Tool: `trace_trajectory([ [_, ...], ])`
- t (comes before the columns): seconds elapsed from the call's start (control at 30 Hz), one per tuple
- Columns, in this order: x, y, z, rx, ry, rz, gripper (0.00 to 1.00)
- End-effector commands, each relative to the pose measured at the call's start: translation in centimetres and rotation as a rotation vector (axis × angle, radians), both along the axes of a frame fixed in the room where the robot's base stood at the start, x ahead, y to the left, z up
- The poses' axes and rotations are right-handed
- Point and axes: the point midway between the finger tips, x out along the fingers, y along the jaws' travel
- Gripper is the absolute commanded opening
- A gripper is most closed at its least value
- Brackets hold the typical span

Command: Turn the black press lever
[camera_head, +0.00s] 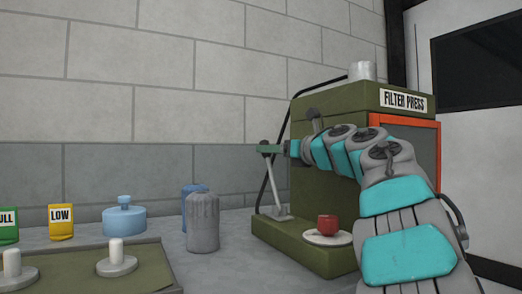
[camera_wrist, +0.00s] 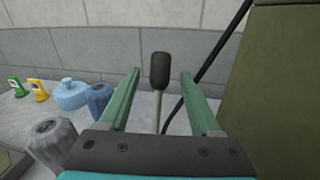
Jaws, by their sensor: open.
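The black press lever is a dark cylindrical grip on a grey rod. In the wrist view its grip (camera_wrist: 160,71) stands upright between my fingers, with a gap on each side. In the head view its rod (camera_head: 276,188) slants up and left from the side of the filter press (camera_head: 345,106); the grip is mostly hidden by my gripper there. My gripper (camera_head: 268,148) is open, its green fingers around the top of the lever. No contact shows in the wrist view.
A red knob (camera_head: 327,225) on a white plate sits at the press's base. A grey container (camera_head: 202,221), blue containers (camera_head: 124,218) and yellow LOW marker (camera_head: 61,221) stand to the left. A black cable (camera_wrist: 215,62) runs close behind the lever.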

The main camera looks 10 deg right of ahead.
Motion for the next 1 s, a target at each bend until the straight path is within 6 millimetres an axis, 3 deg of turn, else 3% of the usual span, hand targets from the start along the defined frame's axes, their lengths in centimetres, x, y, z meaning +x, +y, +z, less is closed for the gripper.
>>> trace_trajectory([
  [0.2,3.1,1.7,0.1,0.001,0.002,0.002,0.64],
  [0.4,4.9,2.5,0.0,0.002,0.002,0.001,0.64],
  [0.83,5.6,3.0,0.0,0.004,0.0,0.0,0.64],
  [1.0,5.6,3.0,0.0,0.004,0.0,0.0,0.45],
])
